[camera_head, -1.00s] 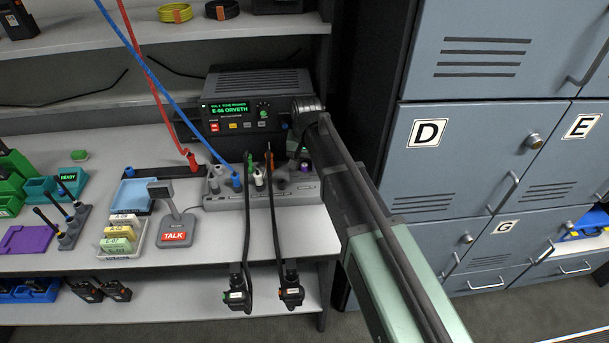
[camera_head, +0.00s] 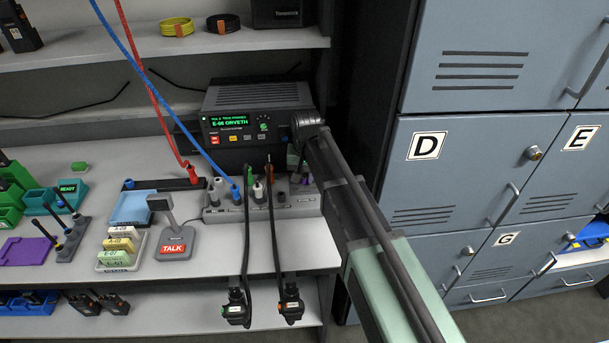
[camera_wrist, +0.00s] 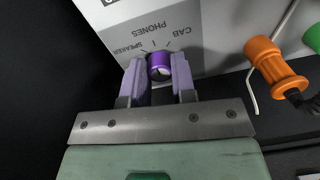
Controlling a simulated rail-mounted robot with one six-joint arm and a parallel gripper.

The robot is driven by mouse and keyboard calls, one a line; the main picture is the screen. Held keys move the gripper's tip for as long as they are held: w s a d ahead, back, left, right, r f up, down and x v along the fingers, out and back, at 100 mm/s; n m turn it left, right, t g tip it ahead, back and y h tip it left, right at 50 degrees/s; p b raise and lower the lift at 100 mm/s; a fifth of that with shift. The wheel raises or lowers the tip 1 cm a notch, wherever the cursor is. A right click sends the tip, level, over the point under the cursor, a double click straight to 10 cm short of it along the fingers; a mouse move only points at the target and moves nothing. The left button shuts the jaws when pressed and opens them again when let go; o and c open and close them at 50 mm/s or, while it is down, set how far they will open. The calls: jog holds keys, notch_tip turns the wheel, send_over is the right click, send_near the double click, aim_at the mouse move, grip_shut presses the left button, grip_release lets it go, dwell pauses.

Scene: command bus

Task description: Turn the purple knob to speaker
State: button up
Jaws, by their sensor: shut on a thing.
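The purple knob (camera_wrist: 159,65) sits on the grey panel (camera_wrist: 215,40) in the wrist view. The labels SPEAKER, PHONES and CAB appear upside down around it, with SPEAKER at picture left and CAB at right. My gripper (camera_wrist: 158,75) has one pale purple finger on each side of the knob and is shut on it. A small white patch shows on the knob; I cannot tell which label it points to. In the head view, my arm reaches the right end of the grey jack box (camera_head: 216,213) below the radio (camera_head: 256,112), and partly hides the knob area.
An orange plug (camera_wrist: 272,62) and a green plug (camera_wrist: 314,38) stand close to the right of my gripper in the wrist view. Black cords hang from the box. A TALK microphone (camera_head: 174,246) stands left of the box. Blue lockers (camera_head: 470,200) fill the right.

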aim_at(305, 176)
jog(key=n, duration=0.4)
jog(key=shift+n, duration=2)
jog(key=o, duration=0.9)
notch_tip(305, 176, up, 11)
jog(key=p, duration=1)
jog(key=shift+w+d+f+p, duration=0.1)
jog(key=shift+w+p, duration=0.05)
jog(key=shift+p, duration=0.25)
